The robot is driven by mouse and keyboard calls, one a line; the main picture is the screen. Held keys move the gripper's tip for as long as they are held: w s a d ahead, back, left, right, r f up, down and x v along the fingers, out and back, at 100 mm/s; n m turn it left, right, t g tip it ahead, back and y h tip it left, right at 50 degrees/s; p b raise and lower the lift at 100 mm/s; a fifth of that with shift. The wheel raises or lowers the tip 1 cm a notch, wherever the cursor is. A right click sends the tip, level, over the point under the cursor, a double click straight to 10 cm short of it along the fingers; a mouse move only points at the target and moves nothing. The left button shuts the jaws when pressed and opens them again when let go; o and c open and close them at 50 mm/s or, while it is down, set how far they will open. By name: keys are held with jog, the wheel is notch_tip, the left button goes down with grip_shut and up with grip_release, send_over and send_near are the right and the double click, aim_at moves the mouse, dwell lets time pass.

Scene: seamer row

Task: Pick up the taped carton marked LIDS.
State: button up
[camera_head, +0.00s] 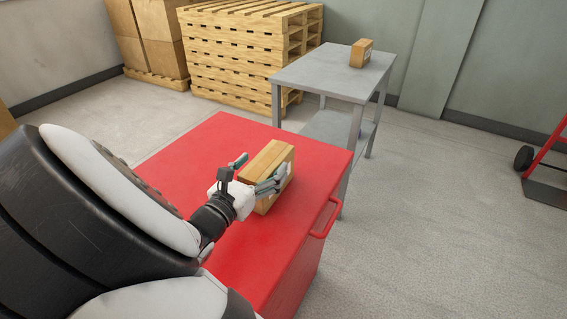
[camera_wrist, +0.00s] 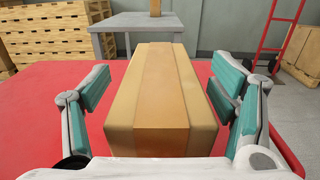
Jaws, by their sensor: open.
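A taped brown carton (camera_head: 270,172) lies on the red cabinet top (camera_head: 190,160). My gripper (camera_head: 258,172) is at the carton's near end. In the wrist view my gripper (camera_wrist: 165,95) is open, with one finger on each side of the carton and a visible gap on both sides. No LIDS marking is readable; a pale label partly shows behind the finger in the head view.
A grey table (camera_head: 325,75) stands beyond the red cabinet and carries a second, smaller carton (camera_head: 361,53). Stacked wooden pallets (camera_head: 240,55) and tall brown boxes (camera_head: 150,35) stand at the back. A red hand truck (camera_head: 548,160) is at the right. Open floor lies right of the cabinet.

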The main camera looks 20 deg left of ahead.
jog(key=shift+w, duration=0.3)
jog(key=shift+d, duration=0.1)
jog(key=c, duration=1.6)
jog(key=shift+r, duration=0.25)
